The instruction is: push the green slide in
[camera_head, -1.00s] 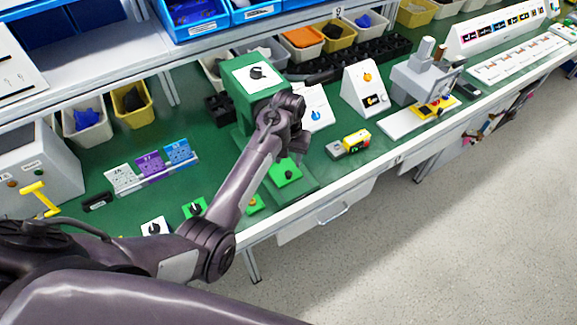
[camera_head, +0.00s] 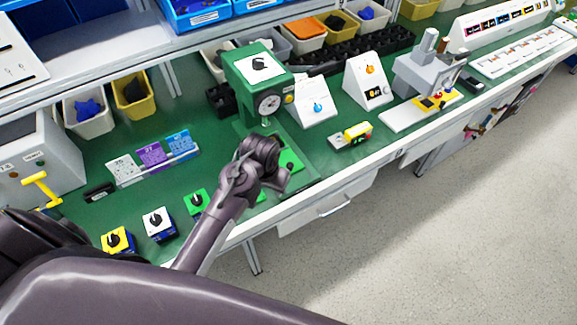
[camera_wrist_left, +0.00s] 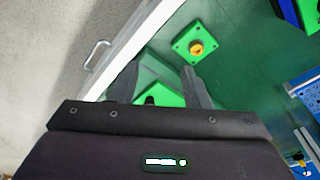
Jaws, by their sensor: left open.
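The green slide (camera_head: 291,159), a green block, lies at the foot of the green dial stand near the table's front edge, partly hidden by my left gripper (camera_head: 278,178). In the left wrist view the green slide (camera_wrist_left: 162,92) shows between and behind the fingers, with a black knob low in front of it. My left gripper (camera_wrist_left: 160,82) is open there, one finger on each side of the slide in the picture. I cannot tell whether it touches. My right gripper is not in view.
The green dial stand (camera_head: 250,75) rises behind. Rotary switches (camera_head: 158,223) line the front edge to the left. A yellow-and-grey block (camera_head: 351,135) lies to the right. The table's white front edge (camera_head: 330,178) is near.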

